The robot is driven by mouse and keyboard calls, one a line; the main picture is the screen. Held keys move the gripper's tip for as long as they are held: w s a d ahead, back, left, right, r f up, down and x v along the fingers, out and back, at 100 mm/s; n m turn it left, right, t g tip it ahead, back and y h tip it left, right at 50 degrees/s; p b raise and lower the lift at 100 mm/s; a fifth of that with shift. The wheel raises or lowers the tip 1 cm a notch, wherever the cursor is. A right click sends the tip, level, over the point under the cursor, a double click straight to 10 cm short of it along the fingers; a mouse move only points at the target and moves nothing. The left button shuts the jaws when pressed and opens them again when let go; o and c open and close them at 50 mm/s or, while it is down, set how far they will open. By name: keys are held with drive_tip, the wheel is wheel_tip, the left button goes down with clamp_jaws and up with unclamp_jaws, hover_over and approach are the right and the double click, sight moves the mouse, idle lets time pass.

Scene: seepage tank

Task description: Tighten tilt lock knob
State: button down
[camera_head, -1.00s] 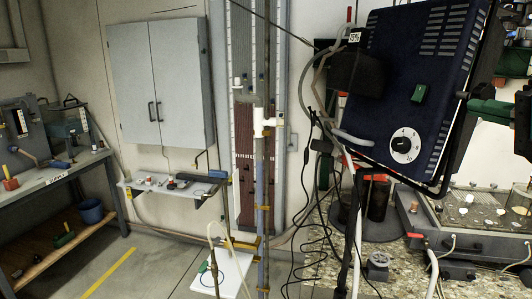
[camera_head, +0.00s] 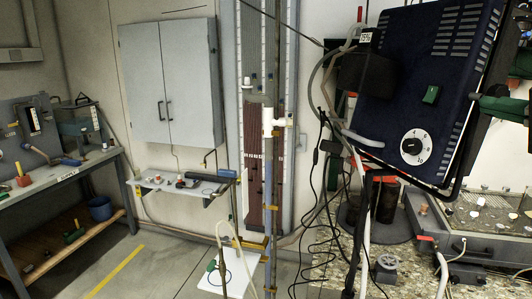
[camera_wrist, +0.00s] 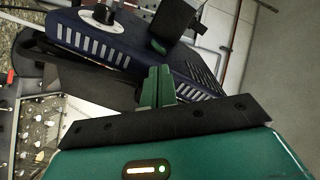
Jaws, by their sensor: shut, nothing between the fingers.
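My gripper (camera_wrist: 158,76) shows in the wrist view as two green fingers shut together with nothing held. In the head view its green tip (camera_head: 480,103) points left at the right edge of a dark blue box. The blue box (camera_head: 425,85) hangs tilted, with a white-ringed black dial (camera_head: 413,148) and a green switch (camera_head: 431,95) on its face. In the wrist view the fingers overlap the vented box (camera_wrist: 120,50); whether they touch it I cannot tell. I cannot make out for certain which part is the tilt lock knob.
A gravel-topped bench (camera_head: 335,275) carries a small grey fitting (camera_head: 386,266) and dark cylinders (camera_head: 383,202). Cables hang beside the box. A manometer board (camera_head: 255,150) stands behind. A grey wall cabinet (camera_head: 168,80) and a workbench (camera_head: 60,180) are at left.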

drive_tip(key=v, duration=0.6)
idle(0.3)
drive_tip(key=shift+a, duration=0.15)
drive_tip(key=w+a+m, duration=0.1)
drive_tip(key=w+m, duration=0.4)
drive_tip(key=m, duration=0.6)
drive_tip(key=shift+w+a+r+m, duration=0.25)
drive_tip(key=shift+w+r+m, duration=0.15)
idle(0.5)
drive_tip(key=shift+d, duration=0.25)
idle(0.5)
